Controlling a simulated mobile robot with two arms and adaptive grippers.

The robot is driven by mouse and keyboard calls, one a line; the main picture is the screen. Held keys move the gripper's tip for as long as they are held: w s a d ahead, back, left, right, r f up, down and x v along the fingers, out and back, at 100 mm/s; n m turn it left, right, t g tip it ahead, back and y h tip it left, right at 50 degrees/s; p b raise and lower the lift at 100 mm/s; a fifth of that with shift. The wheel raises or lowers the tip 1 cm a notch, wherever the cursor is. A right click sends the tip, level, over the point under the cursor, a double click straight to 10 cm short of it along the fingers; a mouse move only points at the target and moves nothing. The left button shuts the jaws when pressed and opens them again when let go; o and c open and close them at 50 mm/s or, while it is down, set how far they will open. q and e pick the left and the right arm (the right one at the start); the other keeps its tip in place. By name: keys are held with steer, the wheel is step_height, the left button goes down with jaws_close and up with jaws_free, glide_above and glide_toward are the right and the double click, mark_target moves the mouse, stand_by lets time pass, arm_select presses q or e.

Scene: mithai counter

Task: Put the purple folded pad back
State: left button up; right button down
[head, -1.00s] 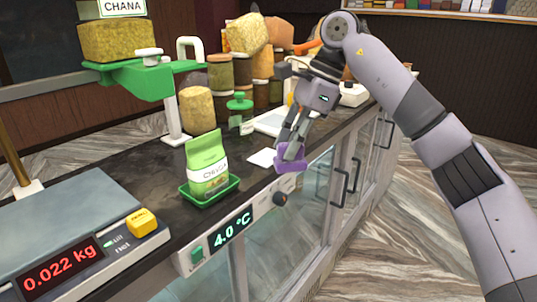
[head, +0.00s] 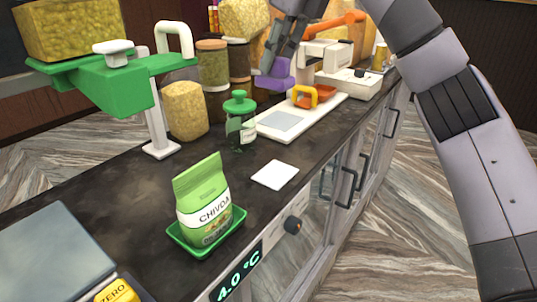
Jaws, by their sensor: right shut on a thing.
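The purple folded pad (head: 272,82) is held in my right gripper (head: 277,66), whose fingers are closed on it. In the head view they are at the top centre, above the counter. The pad appears above the far-left end of a white tray (head: 331,105) with a grey square panel (head: 284,121) on it. The exact height of the pad over the tray cannot be told. My left gripper is not in view.
A yellow-orange clip-like thing (head: 313,101) and a white machine (head: 320,60) stand by the tray. A green-lidded jar (head: 240,125) is to its left. A white square card (head: 275,174) and a CHIVDA bag (head: 202,202) in a green dish are nearer. Bare dark counter (head: 120,190) lies left.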

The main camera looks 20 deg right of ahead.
mark_target(285, 90)
steer(key=s+f, duration=0.1)
steer(key=f, duration=0.1)
steer(key=s+f, duration=0.1)
steer(key=f, duration=0.4)
steer(key=shift+s+f, duration=0.35)
steer(key=shift+s, duration=0.05)
steer(key=f, duration=0.2)
steer(key=f+p, duration=0.1)
steer(key=f, duration=0.1)
steer(key=w+f, duration=0.1)
steer(key=f, duration=0.2)
steer(key=shift+p, duration=0.3)
step_height(285, 90, down, 3)
steer(key=shift+s+f+p, duration=0.1)
steer(key=shift+f+p, duration=0.05)
steer(key=shift+p, duration=0.3)
steer(key=shift+f, duration=0.4)
steer(key=c, duration=1.7)
jaws_free()
steer(key=o, duration=0.3)
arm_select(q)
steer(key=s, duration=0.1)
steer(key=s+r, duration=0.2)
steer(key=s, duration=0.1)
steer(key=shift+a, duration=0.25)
arm_select(e)
steer(key=shift+o, duration=0.2)
